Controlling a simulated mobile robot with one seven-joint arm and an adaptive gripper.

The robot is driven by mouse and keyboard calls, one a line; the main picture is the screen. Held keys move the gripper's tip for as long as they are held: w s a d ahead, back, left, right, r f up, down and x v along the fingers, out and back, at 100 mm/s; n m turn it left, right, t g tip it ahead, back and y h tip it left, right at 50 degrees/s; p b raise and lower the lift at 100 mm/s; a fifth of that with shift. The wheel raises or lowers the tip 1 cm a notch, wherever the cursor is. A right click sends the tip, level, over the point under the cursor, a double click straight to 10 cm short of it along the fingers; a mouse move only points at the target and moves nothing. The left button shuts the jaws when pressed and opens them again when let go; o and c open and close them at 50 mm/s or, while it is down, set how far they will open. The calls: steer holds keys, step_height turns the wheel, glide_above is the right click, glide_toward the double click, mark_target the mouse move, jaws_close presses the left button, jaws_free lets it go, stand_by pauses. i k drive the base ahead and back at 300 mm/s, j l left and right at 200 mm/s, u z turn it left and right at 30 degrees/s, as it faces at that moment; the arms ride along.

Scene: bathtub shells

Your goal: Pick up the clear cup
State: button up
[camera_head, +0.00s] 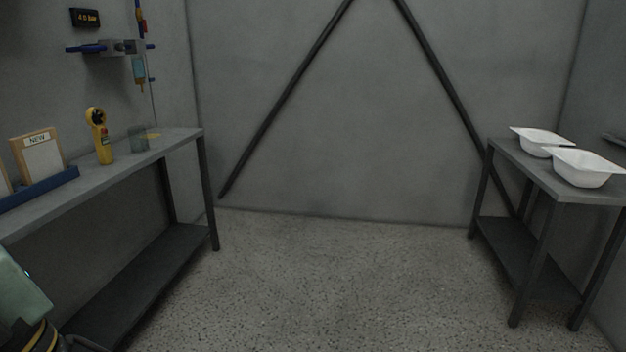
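The clear cup (138,139) stands upright on the grey bench (183,140) at the left, near its far end. It is see-through and grey-tinted, and looks empty. A yellow handheld meter (99,137) stands just to its left, and a flat yellow item (153,136) lies just to its right. Part of my arm shows at the lower left corner, well apart from the cup and below it in the picture. My gripper's fingers cannot be made out in this view.
A blue tray (45,186) with framed cards (40,156) sits on the left bench. Two white tubs (585,167) stand on the right table (542,180). The floor between is clear.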

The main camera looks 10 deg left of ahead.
mark_target(138, 135)
steer(key=i+u, duration=0.25)
steer(key=i, duration=0.45)
steer(key=i+l+u, duration=0.25)
steer(key=i, duration=0.45)
steer(key=i+u, duration=0.7)
steer(key=i, duration=0.15)
steer(key=i+l+u, duration=0.15)
steer(key=i+u, duration=0.2)
steer(key=i+l+u, duration=0.2)
steer(key=i, duration=0.4)
steer(key=i+j, duration=0.05)
